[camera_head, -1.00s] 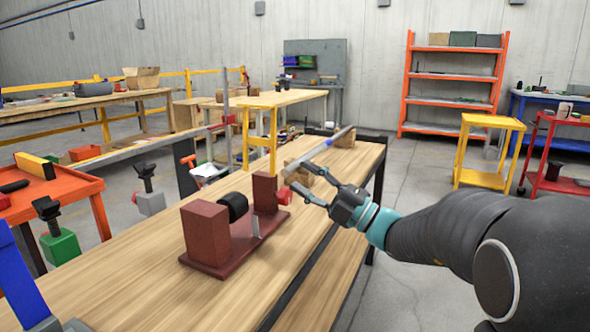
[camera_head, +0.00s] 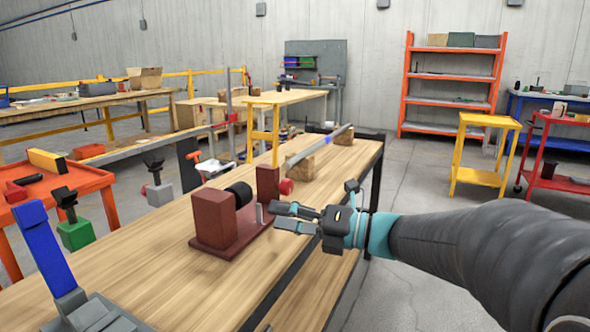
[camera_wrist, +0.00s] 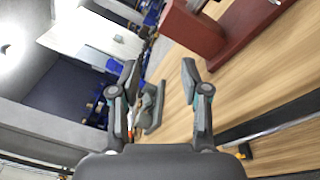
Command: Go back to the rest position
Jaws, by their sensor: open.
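My gripper (camera_head: 285,218) is open and empty above the right edge of the wooden workbench (camera_head: 165,255). In the head view it points left, just right of a dark red fixture (camera_head: 229,240) with two upright blocks, a black cylinder and a red knob (camera_head: 286,186). In the wrist view both fingers (camera_wrist: 160,80) are spread, with nothing between them touching the pads. Part of the red fixture (camera_wrist: 195,28) shows at the top there, apart from the fingers. I cannot tell a screw jack for certain.
A grey bar (camera_head: 305,150) rests on wooden blocks (camera_head: 343,137) at the bench's far end. A blue and grey device (camera_head: 45,245) stands at the front left. An orange table (camera_head: 85,183) is at the left. Open floor (camera_head: 440,215) lies beyond my arm, near a yellow cart (camera_head: 480,160).

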